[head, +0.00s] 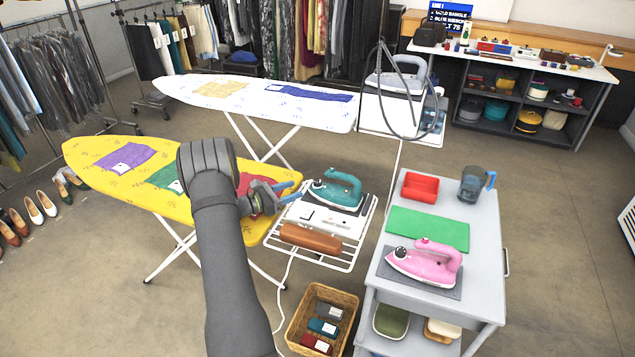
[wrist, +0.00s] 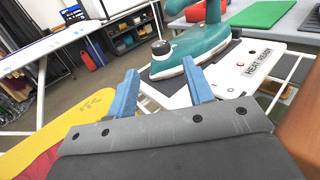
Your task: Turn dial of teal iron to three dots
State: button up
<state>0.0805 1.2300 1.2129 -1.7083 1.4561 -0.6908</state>
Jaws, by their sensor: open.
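The teal iron (head: 338,189) stands on a dark pad on a white rack at the right end of the yellow ironing board. In the wrist view the teal iron (wrist: 199,51) is just beyond my fingertips. In the wrist view my gripper (wrist: 163,84) is open and empty, with the dial beyond the gap between the fingers.
A white plate (wrist: 252,62) marked "HEAT REAR" and a brown roll (head: 310,238) lie on the rack. The yellow board (head: 90,155) holds cloth patches. A grey cart (head: 487,225) at right holds a pink iron (head: 424,262). A wicker basket (head: 297,322) stands on the floor.

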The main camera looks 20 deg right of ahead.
aim_at(318, 181)
jog(key=d, duration=0.6)
jog(key=w+d, duration=0.1)
jog(key=d, duration=0.3)
jog(key=c, duration=1)
